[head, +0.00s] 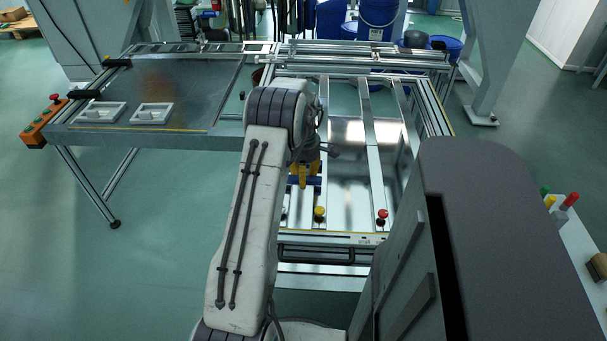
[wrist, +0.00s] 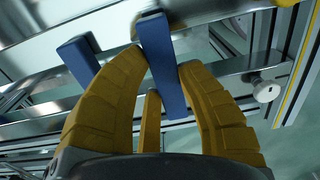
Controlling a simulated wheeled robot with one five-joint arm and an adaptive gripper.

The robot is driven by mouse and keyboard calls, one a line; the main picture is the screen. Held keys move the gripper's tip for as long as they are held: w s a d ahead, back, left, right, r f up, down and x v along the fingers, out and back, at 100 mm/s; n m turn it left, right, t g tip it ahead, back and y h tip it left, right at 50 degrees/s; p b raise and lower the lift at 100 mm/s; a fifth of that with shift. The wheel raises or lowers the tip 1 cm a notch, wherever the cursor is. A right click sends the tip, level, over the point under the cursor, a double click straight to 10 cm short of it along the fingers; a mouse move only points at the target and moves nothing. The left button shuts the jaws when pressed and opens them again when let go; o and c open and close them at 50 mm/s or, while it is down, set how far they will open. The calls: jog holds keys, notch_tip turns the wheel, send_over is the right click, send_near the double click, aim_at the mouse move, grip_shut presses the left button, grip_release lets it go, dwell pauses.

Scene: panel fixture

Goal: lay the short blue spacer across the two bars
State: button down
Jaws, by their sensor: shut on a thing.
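My gripper (wrist: 163,75) has yellow fingers and is shut on a blue spacer (wrist: 161,60). In the wrist view the spacer runs lengthwise between the fingers and overlaps the upper metal bar (wrist: 215,14) and the lower metal bar (wrist: 225,68). I cannot tell whether it touches them. A second blue piece (wrist: 78,57) shows to its left, partly hidden behind the left finger. In the head view my gripper (head: 304,172) is low over the left part of the bar frame, largely hidden by my arm, with some blue (head: 313,182) at its fingertips.
A yellow-topped knob (head: 319,212) and a red-topped knob (head: 382,214) stand at the frame's front edge. A dark panel table (head: 190,85) with two pale fittings lies to the left. A round metal knob (wrist: 266,91) is right of the fingers in the wrist view.

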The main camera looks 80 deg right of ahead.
jog(key=shift+f+b, duration=0.4)
jog(key=shift+f, duration=0.2)
dwell(0.6)
jog(key=c, duration=0.8)
grip_release()
jog(key=shift+c, duration=0.2)
jog(key=shift+r, duration=0.1)
notch_tip(320, 180, up, 12)
